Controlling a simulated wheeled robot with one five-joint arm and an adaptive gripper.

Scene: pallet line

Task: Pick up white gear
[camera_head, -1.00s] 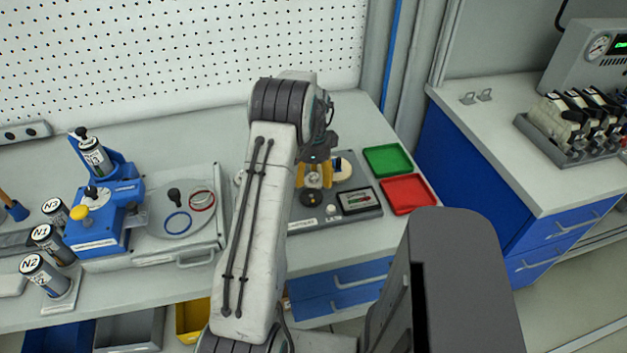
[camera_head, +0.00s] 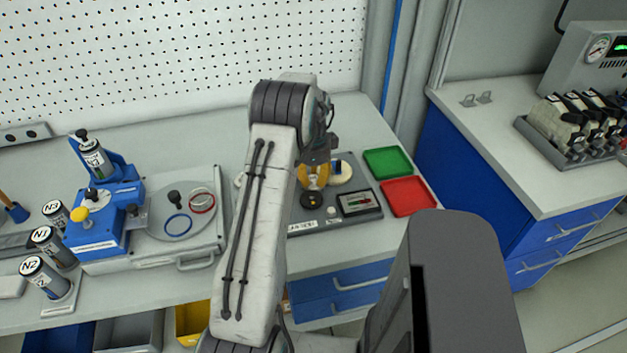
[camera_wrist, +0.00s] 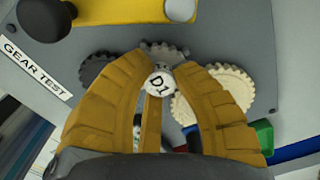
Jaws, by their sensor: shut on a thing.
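My gripper (camera_wrist: 160,68) has yellow-orange fingers, shut on a small round white piece marked D1 (camera_wrist: 158,84). In the head view, my gripper (camera_head: 314,180) is over the grey gear-test board. A cream-white toothed gear (camera_wrist: 228,92) lies just right of the fingertips in the wrist view, partly covered by the right finger. It also shows in the head view (camera_head: 343,174), right of my gripper. A light grey gear (camera_wrist: 165,50) is just beyond the fingertips, and a dark grey gear (camera_wrist: 96,68) is to the left. I cannot tell whether the held piece is attached to a gear.
The gear-test board (camera_head: 367,213) carries a small display (camera_head: 356,203) and a dark knob (camera_head: 311,200). A green tray (camera_head: 388,162) and a red tray (camera_head: 408,196) sit to its right. A blue-and-grey device (camera_head: 100,220) stands at the left.

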